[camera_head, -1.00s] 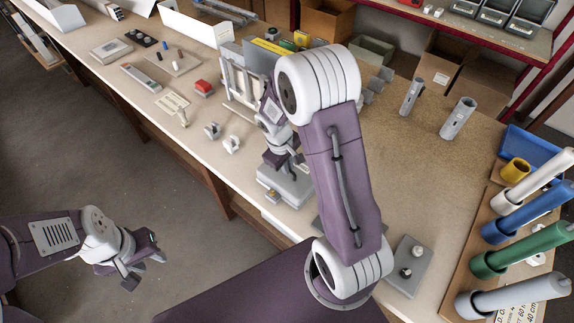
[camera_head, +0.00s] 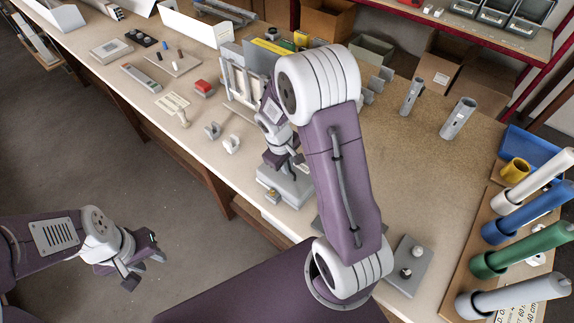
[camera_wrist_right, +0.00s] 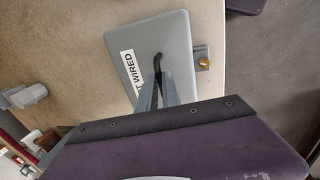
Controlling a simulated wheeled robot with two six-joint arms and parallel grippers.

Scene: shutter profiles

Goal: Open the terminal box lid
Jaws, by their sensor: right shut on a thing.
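The terminal box (camera_head: 293,190) is a grey box near the front edge of the bench, partly hidden by my right arm. In the right wrist view its grey lid (camera_wrist_right: 178,38) lies flat, with a white label reading partly "T WIRED" (camera_wrist_right: 130,72). A dark curved handle (camera_wrist_right: 157,62) stands on the lid. My right gripper (camera_wrist_right: 160,88) is shut on this handle; its fingertips partly hide it. In the head view the right gripper (camera_head: 285,163) is just above the box. My left gripper (camera_head: 145,262) is open and empty, over the floor off the bench.
A brass-coloured fitting (camera_wrist_right: 203,62) sits at the box's side. Open bench (camera_head: 430,160) lies behind the arm.

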